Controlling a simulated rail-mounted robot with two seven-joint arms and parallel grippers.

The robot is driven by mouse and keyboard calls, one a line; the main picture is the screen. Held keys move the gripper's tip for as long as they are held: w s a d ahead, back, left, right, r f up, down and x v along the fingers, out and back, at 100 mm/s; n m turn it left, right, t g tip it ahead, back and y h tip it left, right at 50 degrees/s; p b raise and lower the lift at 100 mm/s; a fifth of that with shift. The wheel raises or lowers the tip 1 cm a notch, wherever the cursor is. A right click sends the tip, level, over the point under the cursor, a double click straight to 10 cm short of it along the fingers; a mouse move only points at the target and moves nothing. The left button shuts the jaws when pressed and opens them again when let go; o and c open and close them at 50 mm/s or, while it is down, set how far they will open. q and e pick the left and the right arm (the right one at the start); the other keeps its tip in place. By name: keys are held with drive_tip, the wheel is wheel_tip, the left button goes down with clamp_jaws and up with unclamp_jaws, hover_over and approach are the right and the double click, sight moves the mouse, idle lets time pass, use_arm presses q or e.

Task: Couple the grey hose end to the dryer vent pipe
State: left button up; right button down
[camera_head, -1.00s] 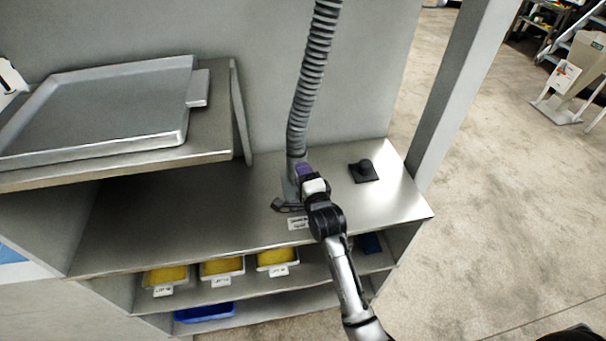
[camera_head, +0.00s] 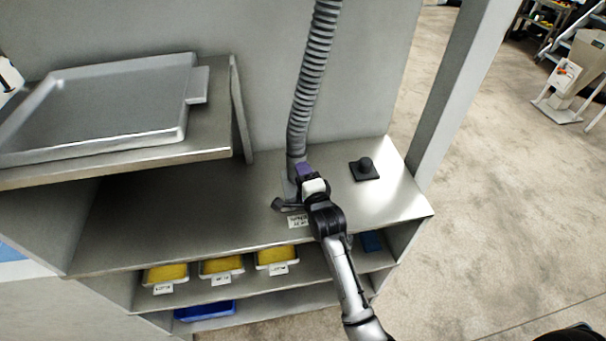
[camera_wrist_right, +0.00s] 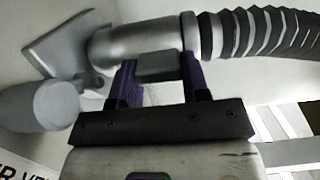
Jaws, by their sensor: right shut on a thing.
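The grey ribbed hose (camera_head: 308,85) hangs down to the metal counter. My right gripper (camera_head: 307,174), with purple fingers, is shut on a grey block on the smooth hose end (camera_wrist_right: 140,40). In the right wrist view the gripper (camera_wrist_right: 160,75) sits below that cylinder, and the ribbed hose leads off right. The vent fitting's grey square plate (camera_wrist_right: 65,42) lies just beyond the hose end's left end. The joint between them is partly hidden, so I cannot tell whether they are coupled. A light grey round part (camera_wrist_right: 38,105) stands beside the plate. My left gripper is out of view.
A black square base with a knob (camera_head: 365,169) stands right on the counter. A small label (camera_head: 298,220) is at the counter's front. A large metal tray (camera_head: 100,105) rests on the raised left shelf. Yellow-filled bins (camera_head: 221,265) and a blue tray (camera_head: 204,311) are below.

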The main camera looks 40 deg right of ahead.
drive_tip(key=shift+f, duration=0.4)
idle(0.3)
drive_tip(key=c, duration=0.9)
unclamp_jaws()
drive_tip(key=o, duration=0.4)
drive_tip(key=shift+f, duration=0.15)
drive_tip(key=shift+b+v, duration=0.4)
drive_tip(key=shift+v, duration=3.35)
